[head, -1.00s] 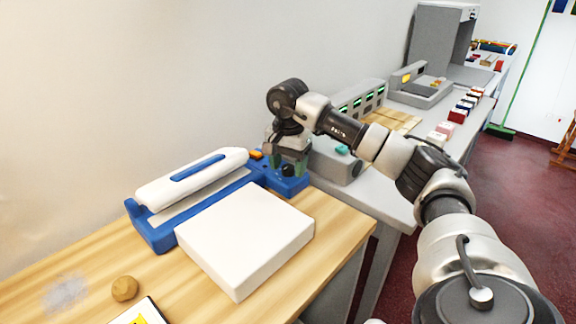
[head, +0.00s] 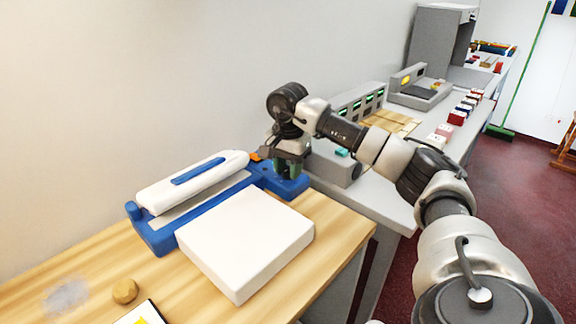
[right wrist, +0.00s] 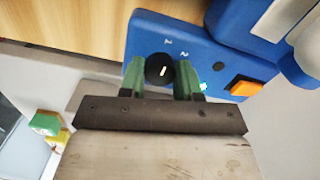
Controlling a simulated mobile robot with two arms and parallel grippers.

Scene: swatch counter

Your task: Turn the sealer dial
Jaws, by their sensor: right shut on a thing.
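The blue sealer (head: 157,235) with its white top arm lies on the wooden table. Its black dial (right wrist: 159,68) with a white mark sits on the blue end, and the numbers 1 and 2 show beside it in the right wrist view. My right gripper (head: 290,172) reaches down over that end of the sealer; in the right wrist view its two green fingers (right wrist: 160,74) stand on either side of the dial, shut on it. The white mark points roughly up in the wrist picture, tilted slightly. In the head view the dial is hidden behind the fingers. My left gripper is not in view.
A white box (head: 245,240) stands right in front of the sealer. An orange switch (right wrist: 243,89) is beside the dial. A tan ball (head: 125,290) lies near the front left. A grey device (head: 338,165) stands close on the right, on the grey counter.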

